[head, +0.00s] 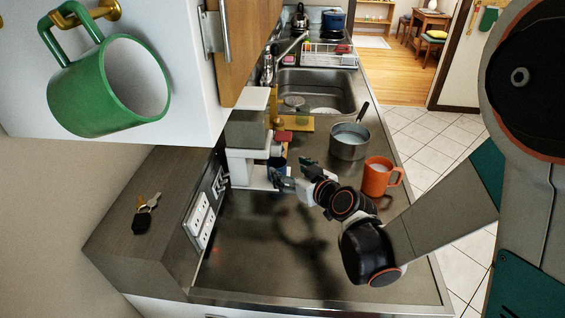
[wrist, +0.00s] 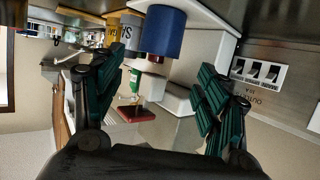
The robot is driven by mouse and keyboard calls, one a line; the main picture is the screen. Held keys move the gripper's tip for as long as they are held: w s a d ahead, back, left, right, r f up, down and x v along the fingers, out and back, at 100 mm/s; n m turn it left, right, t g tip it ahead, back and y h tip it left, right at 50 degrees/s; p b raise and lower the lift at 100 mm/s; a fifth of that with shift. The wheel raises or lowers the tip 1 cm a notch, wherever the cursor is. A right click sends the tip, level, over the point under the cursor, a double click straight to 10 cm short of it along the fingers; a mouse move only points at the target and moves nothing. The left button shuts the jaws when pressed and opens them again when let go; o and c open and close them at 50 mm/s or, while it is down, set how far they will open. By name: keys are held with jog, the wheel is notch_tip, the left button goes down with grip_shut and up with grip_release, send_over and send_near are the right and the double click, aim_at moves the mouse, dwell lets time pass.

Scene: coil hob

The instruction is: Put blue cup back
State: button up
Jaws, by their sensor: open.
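The blue cup (head: 277,166) stands on the white base of a coffee machine (head: 243,168) on the steel counter. It is small and partly hidden by my gripper in the head view. In the wrist view, which looks upside down, the blue cup (wrist: 166,33) shows beyond the fingers, toward the top centre. My gripper (head: 296,177) is open, just in front of the cup, with its fingers spread. In the wrist view the space between the fingers (wrist: 160,75) is empty, and the cup appears apart from both.
An orange mug (head: 376,179) and a steel saucepan (head: 349,142) stand right of my gripper. A green mug (head: 112,88) hangs from a brass hook (head: 98,13) at upper left. Sockets (head: 200,220) line the left wall. The front counter (head: 300,270) is clear.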

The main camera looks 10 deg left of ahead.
jog(key=shift+v, duration=1.5)
